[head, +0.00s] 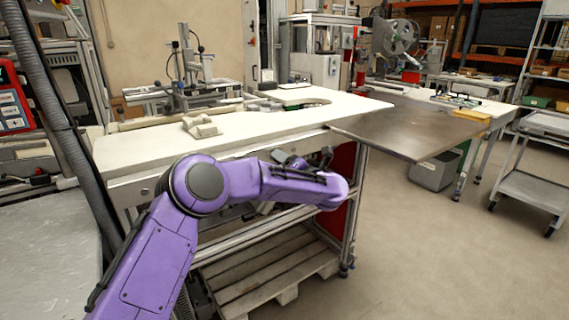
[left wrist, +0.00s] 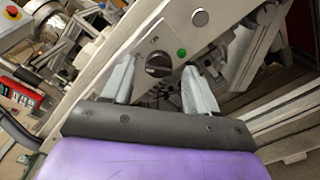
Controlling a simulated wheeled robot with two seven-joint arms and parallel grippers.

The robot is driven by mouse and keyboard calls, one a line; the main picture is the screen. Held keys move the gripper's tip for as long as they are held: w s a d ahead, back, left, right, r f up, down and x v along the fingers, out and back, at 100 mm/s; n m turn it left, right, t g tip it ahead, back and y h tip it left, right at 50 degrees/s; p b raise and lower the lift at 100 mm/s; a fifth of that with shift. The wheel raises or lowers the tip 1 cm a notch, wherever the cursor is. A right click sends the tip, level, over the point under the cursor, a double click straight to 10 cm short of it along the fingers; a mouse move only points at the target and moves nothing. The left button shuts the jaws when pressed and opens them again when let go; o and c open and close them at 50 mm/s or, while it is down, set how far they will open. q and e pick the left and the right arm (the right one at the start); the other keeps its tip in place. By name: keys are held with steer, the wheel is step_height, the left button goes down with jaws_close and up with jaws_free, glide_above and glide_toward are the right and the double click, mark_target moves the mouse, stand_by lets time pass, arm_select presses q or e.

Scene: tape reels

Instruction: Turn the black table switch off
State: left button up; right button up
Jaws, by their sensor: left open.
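The black table switch (left wrist: 158,64) is a round dark knob on the light metal front rail of the table. Its handle looks roughly level in the left wrist view, and its markings are too small to read. My left gripper (left wrist: 159,72) is open, with one pale finger on each side of the knob in the picture. I cannot tell whether the fingers touch it. In the head view, my left gripper (head: 292,160) is partly hidden behind my purple forearm near the table's front edge, and the switch is hidden there. My right gripper is not in view.
A green button (left wrist: 181,53) sits just right of the knob, and a round metal disc (left wrist: 200,18) is further up the rail. The white table (head: 270,125) carries a grey-white part (head: 200,126). A metal plate (head: 415,128) juts out at its right. A wooden pallet (head: 262,280) lies below.

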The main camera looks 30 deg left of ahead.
arm_select(q)
steer(key=v, duration=1)
steer(key=shift+d, duration=0.25)
steer(key=shift+s+f, duration=0.1)
steer(key=d+f+m+t+h+p, duration=0.1)
steer(key=d+f+m+t+h, duration=0.3)
steer(key=m, duration=0.4)
steer(key=d+f+m+t+h, duration=0.2)
steer(key=f+m+t, duration=0.1)
steer(key=f+m, duration=0.4)
steer(key=s+d+f+m+g+h+p, duration=0.1)
steer(key=s+f+m+h+p, duration=0.3)
steer(key=s+f+m, duration=0.6)
steer(key=s+f+m+g+h+p, duration=0.2)
steer(key=s+f+m+g+h, duration=0.15)
steer(key=s+f, duration=0.65)
steer(key=s+a+m+g+p, duration=0.1)
steer(key=s+a+g+p, duration=0.1)
steer(key=s, duration=0.9)
steer(key=s+a+m+g+p, duration=0.2)
steer(key=s+a+g, duration=0.1)
steer(key=s, duration=0.8)
steer(key=shift+s+a+g, duration=0.2)
steer(key=shift+a+g, duration=0.05)
steer(key=shift+g, duration=0.3)
